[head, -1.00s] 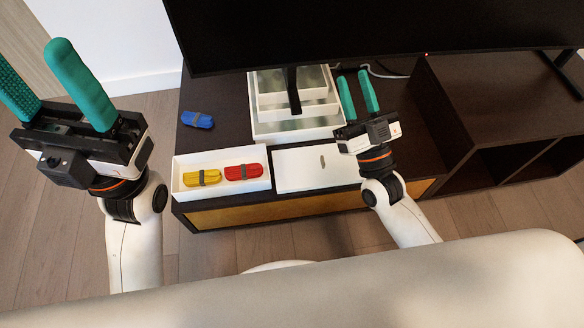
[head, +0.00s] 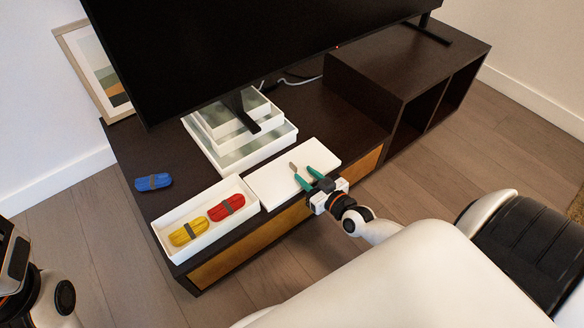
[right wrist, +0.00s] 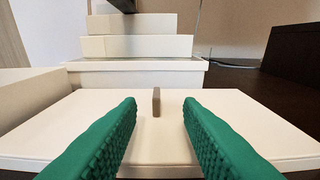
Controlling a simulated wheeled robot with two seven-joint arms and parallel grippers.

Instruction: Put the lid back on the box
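The white lid (head: 270,183) lies flat on the dark cabinet, just right of the open white box (head: 166,240). A small grey-brown handle (head: 293,166) stands up from the lid's middle. The box holds a yellow bundle (head: 188,232) and a red bundle (head: 226,207). My right gripper (head: 304,174) is open over the lid. In the right wrist view its green fingers (right wrist: 158,125) stand apart on either side of the handle (right wrist: 156,102), which is further ahead, and nothing is between them. Of my left arm only part shows at the lower left edge; its fingers are out of view.
A blue bundle (head: 153,182) lies on the cabinet top (head: 135,150) left of the box. Stacked white trays (head: 236,135) stand behind the lid, under the large black screen (head: 240,45). A dark open shelf unit (head: 400,75) rises at the right. A framed picture leans behind.

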